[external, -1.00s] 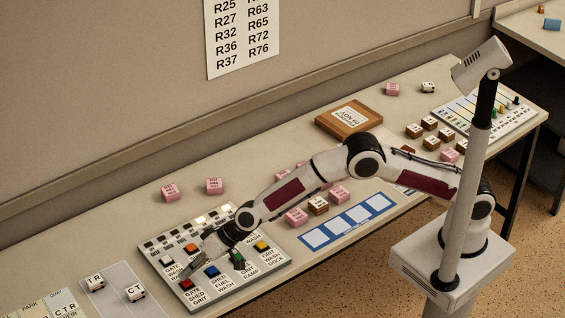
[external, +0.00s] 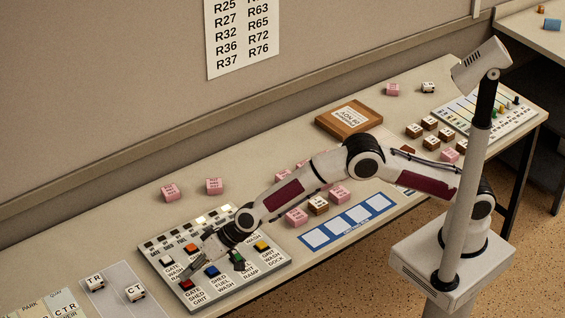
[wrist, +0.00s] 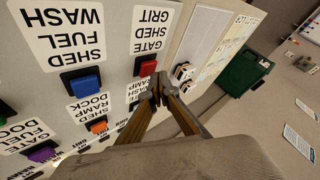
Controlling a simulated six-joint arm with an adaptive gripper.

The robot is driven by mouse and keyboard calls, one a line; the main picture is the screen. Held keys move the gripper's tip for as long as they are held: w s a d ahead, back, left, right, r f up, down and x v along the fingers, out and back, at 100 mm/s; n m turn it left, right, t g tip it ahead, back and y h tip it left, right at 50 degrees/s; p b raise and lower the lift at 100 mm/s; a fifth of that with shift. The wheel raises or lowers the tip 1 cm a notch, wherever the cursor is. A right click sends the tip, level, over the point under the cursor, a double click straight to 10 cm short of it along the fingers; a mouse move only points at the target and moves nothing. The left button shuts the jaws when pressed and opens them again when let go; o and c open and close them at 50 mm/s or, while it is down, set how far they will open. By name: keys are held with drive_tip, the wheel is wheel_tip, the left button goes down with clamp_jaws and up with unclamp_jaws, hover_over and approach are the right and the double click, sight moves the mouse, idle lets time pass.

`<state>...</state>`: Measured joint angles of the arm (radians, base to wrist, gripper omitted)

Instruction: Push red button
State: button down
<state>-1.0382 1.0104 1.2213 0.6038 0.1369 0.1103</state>
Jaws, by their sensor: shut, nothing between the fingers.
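The red button (external: 186,284) sits at the front left corner of the button panel (external: 215,290), above a label reading GATE SHED GRIT. It also shows in the wrist view (wrist: 148,68), standing proud in its black frame. My gripper (external: 188,271) is shut and empty, reaching down over the panel's left side. In the wrist view the closed fingertips (wrist: 156,90) are beside the red button, very near it in the picture. I cannot tell whether they touch it. The fingers partly cover the panel beside it.
A blue button (external: 212,271) is right of the red one, with an orange button (external: 190,248) behind. Green and yellow buttons are further right. White blocks marked TR (external: 95,282) and CT (external: 135,292) stand left of the panel.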

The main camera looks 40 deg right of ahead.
sight(189, 281)
drive_tip(key=shift+f, duration=0.45)
idle(1.1)
drive_tip(key=shift+r, duration=0.5)
idle(0.4)
drive_tip(key=shift+r, duration=2.95)
